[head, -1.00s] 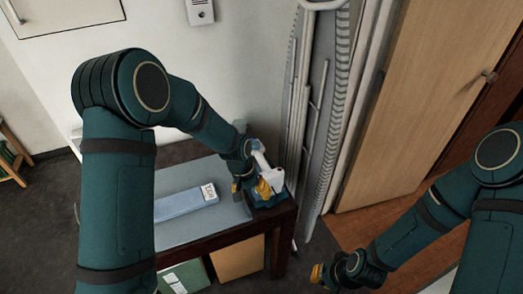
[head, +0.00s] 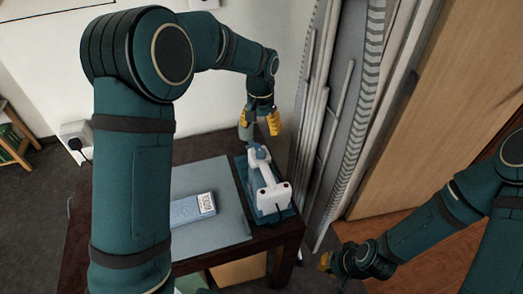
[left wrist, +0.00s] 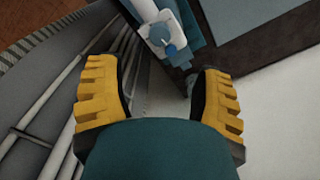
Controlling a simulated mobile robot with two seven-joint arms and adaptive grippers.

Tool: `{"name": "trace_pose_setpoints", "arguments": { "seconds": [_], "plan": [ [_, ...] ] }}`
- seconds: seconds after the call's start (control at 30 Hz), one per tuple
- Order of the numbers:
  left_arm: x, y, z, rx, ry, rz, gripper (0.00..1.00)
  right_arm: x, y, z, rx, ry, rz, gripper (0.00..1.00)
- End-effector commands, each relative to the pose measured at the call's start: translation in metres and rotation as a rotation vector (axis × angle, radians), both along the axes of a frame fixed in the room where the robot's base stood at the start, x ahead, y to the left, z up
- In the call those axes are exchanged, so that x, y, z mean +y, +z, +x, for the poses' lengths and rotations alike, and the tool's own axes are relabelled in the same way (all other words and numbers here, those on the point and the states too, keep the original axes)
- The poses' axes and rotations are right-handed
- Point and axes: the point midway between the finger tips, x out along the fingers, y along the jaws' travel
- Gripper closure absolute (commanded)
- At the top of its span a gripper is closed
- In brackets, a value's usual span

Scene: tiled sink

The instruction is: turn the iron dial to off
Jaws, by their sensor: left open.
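The iron (head: 268,189) is white and blue and rests on a teal stand at the right end of a dark table. Its blue dial (left wrist: 171,50) shows in the left wrist view, above the gap between the fingers. My left gripper (head: 259,122) is open and empty, just behind the iron's far end in the head view; its yellow fingers (left wrist: 160,105) are apart from the dial. My right gripper (head: 326,262) is low at the right, away from the table; its finger opening is too small to tell.
A blue box with a white label (head: 192,208) lies on the grey mat (head: 233,215) left of the iron. A folded ironing board (head: 340,110) stands upright right of the table, close to the left gripper. A wall socket (head: 76,135) is at the left.

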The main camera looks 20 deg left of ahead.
Motion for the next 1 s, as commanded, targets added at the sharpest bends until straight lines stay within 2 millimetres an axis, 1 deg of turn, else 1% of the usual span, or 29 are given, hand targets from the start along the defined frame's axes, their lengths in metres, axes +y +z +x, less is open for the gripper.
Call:
{"name": "trace_pose_setpoints", "arguments": {
  "seconds": [0.03, 0.2, 0.4, 0.5, 0.7, 0.97, 1.0],
  "plan": [
    [0.000, -0.014, -0.001, 0.006, 0.000, 0.002, 0.33, 0.000, -0.004, 0.001, -0.002, -0.001, 0.000, 1.00],
    [0.000, -0.048, -0.001, 0.006, 0.000, 0.002, 0.33, 0.000, -0.012, 0.002, -0.006, -0.002, -0.001, 1.00],
    [0.001, -0.083, -0.001, 0.005, 0.001, 0.001, 0.33, -0.001, -0.019, 0.004, -0.009, -0.002, -0.002, 1.00],
    [0.000, -0.095, 0.000, 0.004, 0.001, 0.001, 0.33, -0.001, -0.021, 0.004, -0.010, -0.003, -0.002, 1.00],
    [0.000, -0.106, 0.000, 0.001, 0.001, 0.000, 0.33, -0.001, -0.023, 0.005, -0.011, -0.003, -0.003, 1.00],
    [0.000, -0.107, 0.000, 0.001, 0.001, 0.000, 0.33, -0.001, -0.023, 0.005, -0.012, -0.004, -0.003, 1.00],
    [0.000, -0.107, 0.000, 0.001, 0.001, 0.000, 0.32, -0.001, -0.023, 0.005, -0.012, -0.004, -0.003, 1.00]
  ]
}}
